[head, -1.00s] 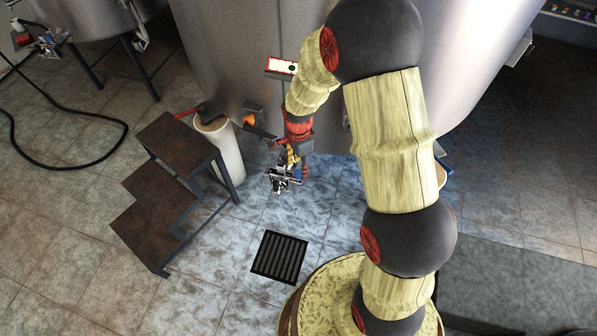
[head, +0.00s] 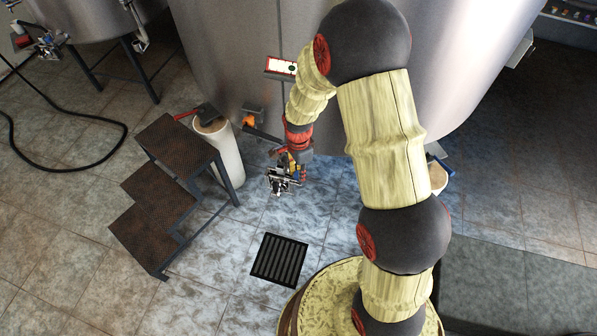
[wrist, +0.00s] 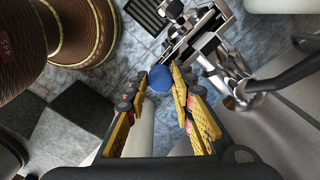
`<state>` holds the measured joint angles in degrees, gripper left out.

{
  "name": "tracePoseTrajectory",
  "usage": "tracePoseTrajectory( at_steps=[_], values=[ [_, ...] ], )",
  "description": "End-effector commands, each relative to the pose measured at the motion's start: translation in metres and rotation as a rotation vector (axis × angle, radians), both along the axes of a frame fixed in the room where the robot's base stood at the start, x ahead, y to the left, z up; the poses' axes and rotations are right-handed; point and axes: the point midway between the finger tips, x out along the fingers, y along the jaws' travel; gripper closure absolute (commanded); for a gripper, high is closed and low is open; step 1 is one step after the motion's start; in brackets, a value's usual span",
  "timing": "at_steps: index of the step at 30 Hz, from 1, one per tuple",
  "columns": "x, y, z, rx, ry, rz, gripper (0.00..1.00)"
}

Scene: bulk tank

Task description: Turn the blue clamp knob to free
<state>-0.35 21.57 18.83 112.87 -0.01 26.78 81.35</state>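The blue clamp knob (wrist: 160,79) is a small round cap in the middle of the wrist view. My gripper (wrist: 160,76) has its two yellow fingers on either side of the knob, and both tips appear to touch it. The metal valve and clamp fitting (wrist: 205,45) lies just beyond, to the upper right. In the head view my gripper (head: 290,172) is low in front of the tank, at the metal fitting (head: 279,187). The knob is mostly hidden there by the fingers.
The large steel tank (head: 220,60) stands close behind my arm. Dark steps (head: 175,145) and a white cylinder (head: 228,155) stand to the left. A floor drain grate (head: 279,260) lies in front, with open tiled floor around it.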

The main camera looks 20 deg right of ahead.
Motion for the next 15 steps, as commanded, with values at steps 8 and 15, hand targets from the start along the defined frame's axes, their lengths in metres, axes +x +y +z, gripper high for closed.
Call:
tracePoseTrajectory(
  at_steps=[8, 15],
  values=[
    [0.0005, 0.0001, 0.0002, 0.000, -0.001, 0.000, 0.94],
    [0.0006, 0.0001, 0.0003, 0.000, -0.002, 0.002, 1.00]
  ],
)
